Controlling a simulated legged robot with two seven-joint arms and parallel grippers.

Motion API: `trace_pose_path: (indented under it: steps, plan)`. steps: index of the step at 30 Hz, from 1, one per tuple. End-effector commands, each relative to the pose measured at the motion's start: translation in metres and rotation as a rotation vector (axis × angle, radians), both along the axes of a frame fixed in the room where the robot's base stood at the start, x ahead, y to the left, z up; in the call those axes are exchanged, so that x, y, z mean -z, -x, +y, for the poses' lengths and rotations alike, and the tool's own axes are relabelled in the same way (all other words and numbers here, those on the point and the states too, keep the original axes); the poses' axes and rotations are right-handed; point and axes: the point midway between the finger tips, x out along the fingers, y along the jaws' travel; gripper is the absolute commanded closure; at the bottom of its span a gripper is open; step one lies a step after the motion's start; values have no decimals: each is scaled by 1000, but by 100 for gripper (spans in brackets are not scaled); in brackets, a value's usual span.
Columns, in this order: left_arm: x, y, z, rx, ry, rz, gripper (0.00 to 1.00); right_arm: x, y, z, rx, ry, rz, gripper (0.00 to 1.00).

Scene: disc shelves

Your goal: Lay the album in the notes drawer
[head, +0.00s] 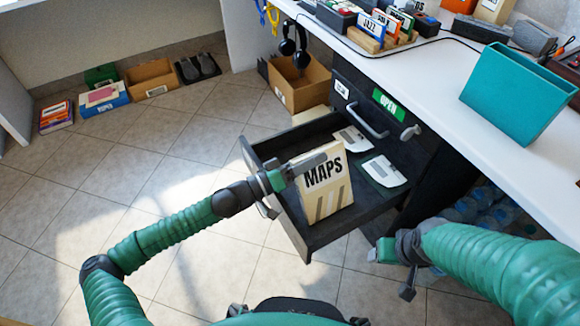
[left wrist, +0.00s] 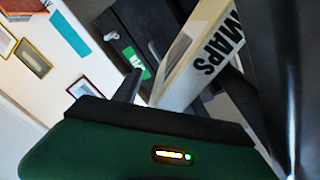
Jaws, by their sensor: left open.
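A cream album-like item marked MAPS (head: 325,190) stands upright, slightly tilted, in the pulled-out dark drawer (head: 330,233). My left gripper (head: 294,184) is open at its upper left edge, with one finger across the top near the lettering. In the left wrist view the MAPS item (left wrist: 205,55) shows between the two dark fingers; contact cannot be told. The drawer's lower part behind it is partly hidden. My right gripper (head: 396,268) is beside the drawer's right front corner, holding nothing visible; its jaw opening is unclear.
Two pale flat cases (head: 383,171) lie at the back of the drawer. The cabinet front has a handle (head: 367,121) and a green OPEN sign (head: 390,104). A teal bin (head: 515,95) stands on the white desk (head: 440,75).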

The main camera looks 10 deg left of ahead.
Motion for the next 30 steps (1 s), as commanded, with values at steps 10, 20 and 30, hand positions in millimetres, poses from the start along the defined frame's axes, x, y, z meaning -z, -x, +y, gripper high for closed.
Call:
trace_pose_path:
  steps: [10, 20, 30]
  plan:
    - [28, 54, 78, -23, -23, 46, 51, -38, 1, 0, 0, 0, 0, 33]
    - [12, 96, 125, -13, -9, -1, 51, -57, 1, 0, 0, 0, 0, 33]
    - [7, 100, 123, -3, -9, -11, 51, -59, 1, 0, 0, 0, 0, 33]
